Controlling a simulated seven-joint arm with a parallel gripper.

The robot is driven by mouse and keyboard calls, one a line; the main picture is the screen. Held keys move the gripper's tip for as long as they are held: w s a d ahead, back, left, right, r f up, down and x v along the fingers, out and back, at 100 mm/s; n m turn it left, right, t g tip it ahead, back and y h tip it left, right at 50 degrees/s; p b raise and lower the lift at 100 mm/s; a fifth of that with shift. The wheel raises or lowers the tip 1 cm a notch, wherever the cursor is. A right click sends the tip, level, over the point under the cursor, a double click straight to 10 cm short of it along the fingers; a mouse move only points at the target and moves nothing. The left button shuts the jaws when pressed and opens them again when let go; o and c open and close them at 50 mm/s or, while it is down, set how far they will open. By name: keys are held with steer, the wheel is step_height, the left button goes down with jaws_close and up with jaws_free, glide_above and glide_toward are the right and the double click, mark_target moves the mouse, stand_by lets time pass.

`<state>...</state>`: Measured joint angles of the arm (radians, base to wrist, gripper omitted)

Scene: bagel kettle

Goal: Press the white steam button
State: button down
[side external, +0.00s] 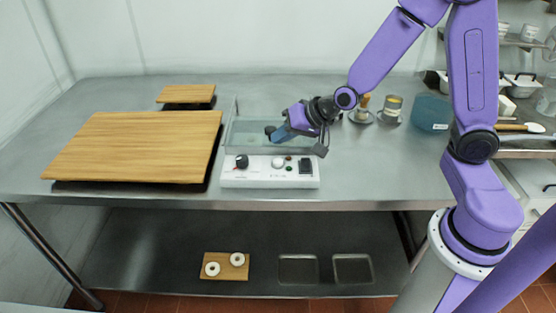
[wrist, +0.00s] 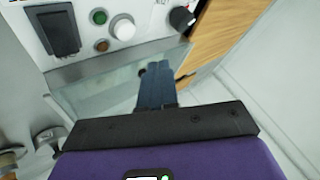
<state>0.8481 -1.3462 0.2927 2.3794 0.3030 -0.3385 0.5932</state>
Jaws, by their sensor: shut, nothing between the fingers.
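The white steam button (side external: 277,162) is a round white knob-like cap on the front control panel (side external: 262,179) of the kettle. In the wrist view, the white button (wrist: 123,27) stands out from the panel beside a small green button (wrist: 99,16) and a small brown one (wrist: 102,45). My gripper (side external: 273,133) is shut and empty, over the glass-walled kettle basin (side external: 240,132) just behind the panel. In the wrist view, the closed fingertips (wrist: 154,68) are apart from the white button, which is up and to the left of them.
A black knob (side external: 242,161) and a black switch (side external: 306,166) flank the button. A large wooden board (side external: 135,145) lies left of the kettle, with a smaller board (side external: 187,93) behind. Metal cups (side external: 392,106) and a blue container (side external: 430,113) stand to the right.

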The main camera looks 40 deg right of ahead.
mark_target(282, 161)
steer(key=shift+f, duration=1.75)
steer(key=shift+f, duration=1)
stand_by(1.4)
steer(key=shift+r, duration=1)
steer(key=shift+r, duration=2.5)
